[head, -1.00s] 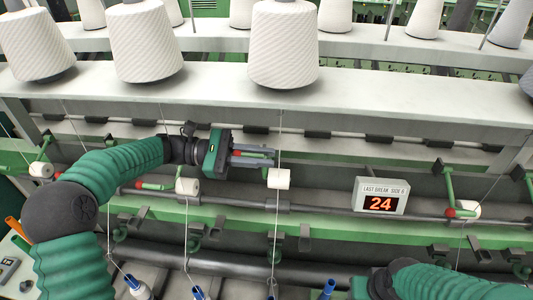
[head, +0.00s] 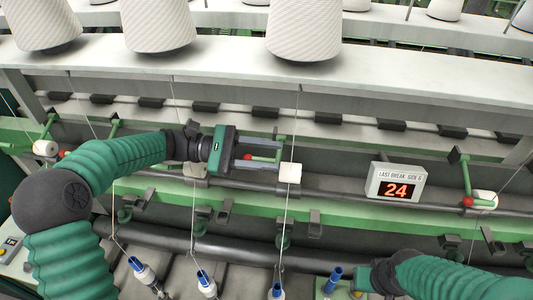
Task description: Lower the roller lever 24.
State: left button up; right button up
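My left gripper (head: 279,155) reaches in from the left and points right, its two fingers apart. A lever with a red knob (head: 248,157) shows between the fingers, with a visible gap above it. The lever's white roller (head: 290,173) sits just right of the fingertips, with a thread running past it. No number shows on this lever. A display (head: 397,186) to its right reads 24 in red. My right gripper (head: 334,288) is at the bottom edge; its fingers cannot be made out.
Another lever with a red knob (head: 467,201) and white roller (head: 486,200) is at the right. A roller (head: 46,148) is at the far left. Large white yarn cones (head: 304,30) stand on the shelf above. Blue-topped bobbins (head: 205,281) line the bottom. A dark rail runs below the rollers.

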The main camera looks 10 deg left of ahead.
pick_arm(q)
jog(key=shift+s+d, duration=0.1)
jog(key=shift+d, duration=0.1)
jog(key=a+b, duration=0.4)
jog(key=a, duration=1.3)
